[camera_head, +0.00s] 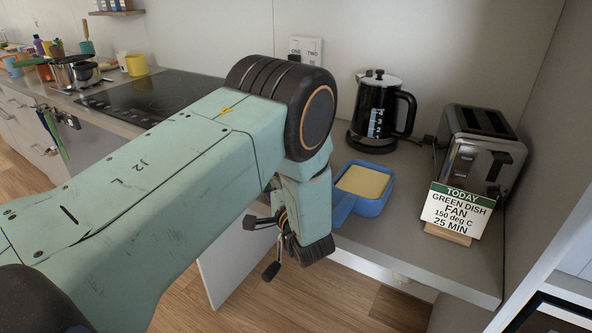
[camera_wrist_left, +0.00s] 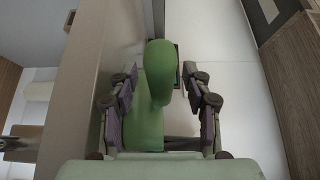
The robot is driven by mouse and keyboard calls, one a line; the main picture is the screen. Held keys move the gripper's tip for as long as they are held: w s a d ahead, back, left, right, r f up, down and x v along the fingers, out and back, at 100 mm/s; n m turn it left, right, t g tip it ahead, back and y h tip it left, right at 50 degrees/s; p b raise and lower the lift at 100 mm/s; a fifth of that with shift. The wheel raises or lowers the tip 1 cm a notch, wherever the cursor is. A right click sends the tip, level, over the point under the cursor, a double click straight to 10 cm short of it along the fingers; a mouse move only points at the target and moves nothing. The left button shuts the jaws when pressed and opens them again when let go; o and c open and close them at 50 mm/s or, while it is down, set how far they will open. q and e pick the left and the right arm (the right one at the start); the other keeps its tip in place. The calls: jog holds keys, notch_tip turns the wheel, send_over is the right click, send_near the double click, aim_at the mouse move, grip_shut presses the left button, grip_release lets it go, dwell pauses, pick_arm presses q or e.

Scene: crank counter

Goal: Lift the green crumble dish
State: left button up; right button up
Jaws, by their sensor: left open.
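The green crumble dish (camera_wrist_left: 143,128) shows in the left wrist view as a smooth green body with a rounded green part, like a handle, reaching up between my fingers. Its contents do not show there. In the head view I cannot see the green dish; my left arm covers much of the middle. My left gripper (camera_wrist_left: 161,85) is open, with its fingers on both sides of the green part. I cannot tell whether they touch it. In the head view the left gripper (camera_head: 290,240) hangs at the counter's front edge. My right gripper is not in view.
A blue dish (camera_head: 374,207) with a yellow filling stands just right of my gripper. Behind are a black kettle (camera_head: 376,105), a toaster (camera_head: 463,150) and a sign (camera_head: 455,212) reading green dish, fan, 150 deg C, 25 min. A hob (camera_head: 150,98) lies left.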

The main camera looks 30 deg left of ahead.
pick_arm(q)
jog(key=shift+x, duration=1)
jog(key=shift+a+r, duration=0.1)
jog(key=shift+a, duration=0.25)
jog(key=shift+w+d, duration=0.2)
jog(key=shift+w, duration=0.1)
jog(key=c, duration=0.3)
jog(key=shift+s+a, duration=0.1)
jog(key=shift+s, duration=0.1)
jog(key=c, duration=0.5)
jog(key=shift+w, duration=0.15)
grip_shut()
jog(key=shift+r, duration=0.1)
